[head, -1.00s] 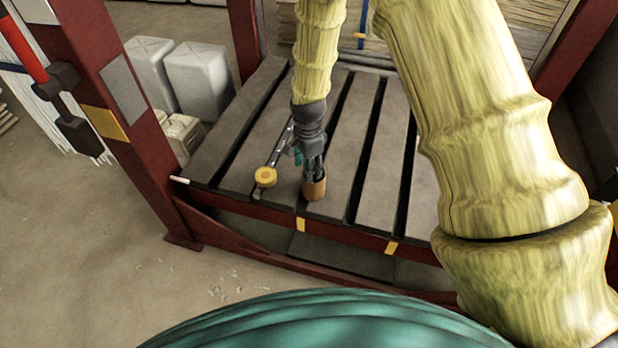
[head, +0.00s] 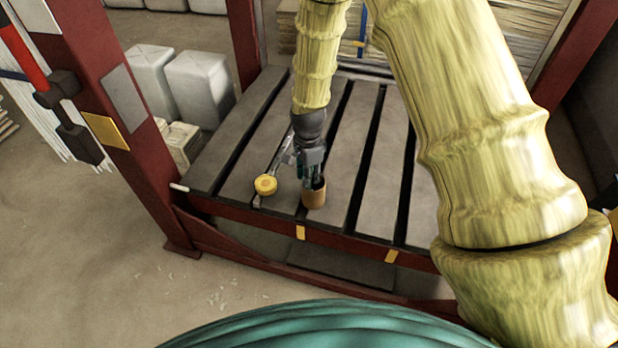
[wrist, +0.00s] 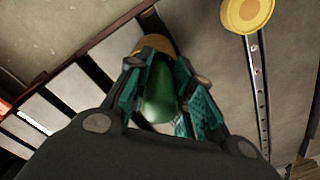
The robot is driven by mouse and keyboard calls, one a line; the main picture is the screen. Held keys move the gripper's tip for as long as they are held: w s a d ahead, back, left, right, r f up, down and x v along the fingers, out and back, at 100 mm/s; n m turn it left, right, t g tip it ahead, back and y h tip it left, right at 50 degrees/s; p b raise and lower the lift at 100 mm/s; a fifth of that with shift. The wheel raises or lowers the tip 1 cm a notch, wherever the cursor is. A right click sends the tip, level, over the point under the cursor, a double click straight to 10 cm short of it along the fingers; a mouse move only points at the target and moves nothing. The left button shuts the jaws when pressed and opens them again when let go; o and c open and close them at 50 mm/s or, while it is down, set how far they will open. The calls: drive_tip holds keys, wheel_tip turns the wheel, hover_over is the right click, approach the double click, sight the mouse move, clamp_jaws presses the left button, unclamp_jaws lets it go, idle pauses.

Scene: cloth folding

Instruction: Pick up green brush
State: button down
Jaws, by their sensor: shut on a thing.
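The green brush (wrist: 159,97) shows in the wrist view as a smooth green shape between the two teal-padded fingers. My gripper (head: 313,175) is shut on it. In the head view the fingers are at the mouth of a brown cup (head: 314,199), which stands near the front edge of the slatted table; the brush itself is hard to make out there. In the wrist view part of the cup's rim (wrist: 154,43) shows beyond the fingers. The brush's far end is hidden, so I cannot tell how much of it is inside the cup.
A yellow round-ended tool (head: 265,186) with a long metal bar lies just left of the cup. The slatted table (head: 375,185) has dark gaps between its boards. A red post (head: 120,130) stands at left. The boards right of the cup are clear.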

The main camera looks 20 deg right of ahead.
wheel_tip(320, 180, up, 18)
drive_tip(key=p, duration=0.1)
drive_tip(key=shift+f+p, duration=0.2)
drive_tip(key=shift+p, duration=0.2)
idle(1.7)
